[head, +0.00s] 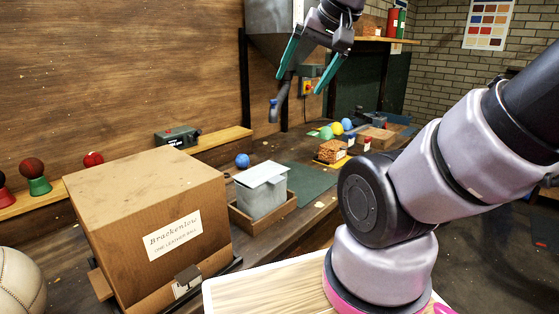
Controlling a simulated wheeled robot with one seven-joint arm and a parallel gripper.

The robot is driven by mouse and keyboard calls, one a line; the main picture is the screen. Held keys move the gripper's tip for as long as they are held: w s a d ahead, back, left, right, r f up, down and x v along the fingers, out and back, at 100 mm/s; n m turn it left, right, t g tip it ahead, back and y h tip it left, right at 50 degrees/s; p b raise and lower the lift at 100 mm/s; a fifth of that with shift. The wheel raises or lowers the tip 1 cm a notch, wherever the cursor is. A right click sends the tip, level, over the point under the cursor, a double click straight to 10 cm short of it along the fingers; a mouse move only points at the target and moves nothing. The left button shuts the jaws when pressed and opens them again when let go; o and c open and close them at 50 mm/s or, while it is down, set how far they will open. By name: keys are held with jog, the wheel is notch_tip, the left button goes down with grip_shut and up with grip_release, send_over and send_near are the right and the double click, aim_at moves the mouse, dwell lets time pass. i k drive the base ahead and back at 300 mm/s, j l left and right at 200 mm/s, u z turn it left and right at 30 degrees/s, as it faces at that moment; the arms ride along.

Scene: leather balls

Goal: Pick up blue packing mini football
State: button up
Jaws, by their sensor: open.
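A small blue ball (242,160) sits on the bench between the large cardboard box and the grey lidded box. A second blue ball (346,124) is farther back to the right, beside a yellow ball (337,129) and a green ball (326,132). I cannot tell from the picture which blue ball is the packing mini football. My gripper (300,84) is raised high at the top centre, its teal fingers spread apart and pointing down. Nothing is between them. It is well above the bench and apart from both blue balls.
A large cardboard box (150,205) stands at front left. A grey box (262,190) sits in a wooden tray (278,214). A dark-handled lever (274,108) hangs below the metal hopper (270,45). A green mat (308,180) is mostly clear.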

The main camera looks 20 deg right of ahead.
aim_at(242, 161)
jog(key=l+u, duration=0.45)
jog(key=u, duration=0.25)
jog(key=l+u, duration=0.25)
jog(key=u, duration=0.15)
jog(key=l+u, duration=0.1)
jog(key=l, duration=0.35)
jog(key=k+l+u, duration=0.1)
jog(key=l, duration=0.35)
jog(key=k+l+u, duration=0.1)
jog(key=l, duration=0.35)
jog(key=k+l+u, duration=0.1)
jog(key=l, duration=0.3)
jog(key=i+l, duration=0.1)
jog(key=i, duration=0.05)
